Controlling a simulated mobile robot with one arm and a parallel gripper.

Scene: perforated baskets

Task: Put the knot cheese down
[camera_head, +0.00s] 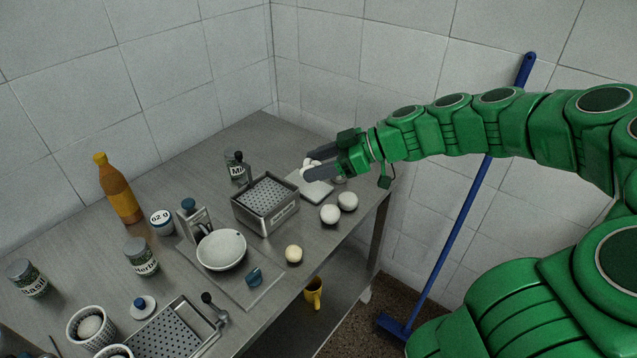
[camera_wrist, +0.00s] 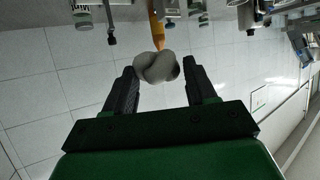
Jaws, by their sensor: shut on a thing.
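My gripper (camera_head: 312,170) is above the far right part of the metal table (camera_head: 262,133). It is shut on the knot cheese (camera_head: 306,166), a white knotted lump partly hidden by the fingers. In the wrist view the knot cheese (camera_wrist: 156,68) sits between the two fingertips of my gripper (camera_wrist: 160,77). A pale flat board or plate (camera_head: 318,193) lies just below the gripper in the head view. I cannot tell whether the cheese touches anything below it.
A perforated metal basket (camera_head: 265,207) stands left of the gripper. Two white balls (camera_head: 330,214) lie near the right edge, and a yellowish ball (camera_head: 293,254) near the front. A white bowl (camera_head: 221,250), a jar (camera_head: 238,168) and an orange bottle (camera_head: 120,190) stand further left.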

